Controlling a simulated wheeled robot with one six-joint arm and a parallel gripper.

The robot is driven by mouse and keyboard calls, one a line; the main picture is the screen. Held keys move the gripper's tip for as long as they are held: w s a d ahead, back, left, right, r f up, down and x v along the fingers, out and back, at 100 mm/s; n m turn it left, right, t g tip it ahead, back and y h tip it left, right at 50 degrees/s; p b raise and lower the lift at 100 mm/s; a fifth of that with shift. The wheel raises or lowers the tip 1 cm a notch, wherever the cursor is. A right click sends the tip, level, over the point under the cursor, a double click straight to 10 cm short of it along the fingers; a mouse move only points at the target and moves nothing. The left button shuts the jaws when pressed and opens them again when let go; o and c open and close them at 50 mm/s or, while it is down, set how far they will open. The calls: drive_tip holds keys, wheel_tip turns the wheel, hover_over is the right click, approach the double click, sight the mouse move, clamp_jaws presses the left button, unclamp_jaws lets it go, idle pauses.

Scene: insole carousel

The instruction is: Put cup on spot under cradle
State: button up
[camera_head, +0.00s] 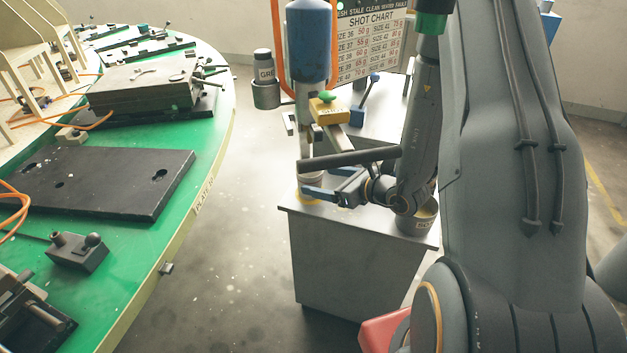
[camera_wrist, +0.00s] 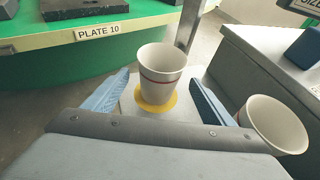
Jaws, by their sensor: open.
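The cup (camera_wrist: 162,72) is white with a thin red band. It stands upright on the yellow spot (camera_wrist: 156,109) in the wrist view. In the head view the cup (camera_head: 310,178) shows only partly behind my gripper, with a sliver of the yellow spot (camera_head: 304,199) below it. My gripper (camera_head: 319,183) is open, its blue fingers on either side of the cup, with visible gaps to it in the wrist view. Above stands a blue cylinder (camera_head: 309,42) over a yellow block (camera_head: 329,111) with a green knob; I cannot tell which part is the cradle.
The green round table (camera_head: 141,252) with dark plates is at left. Bare floor lies between.

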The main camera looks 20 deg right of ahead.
drive_tip(key=v, duration=0.6)
drive_tip(key=shift+s+b, duration=0.2)
drive_tip(key=shift+b, duration=0.1)
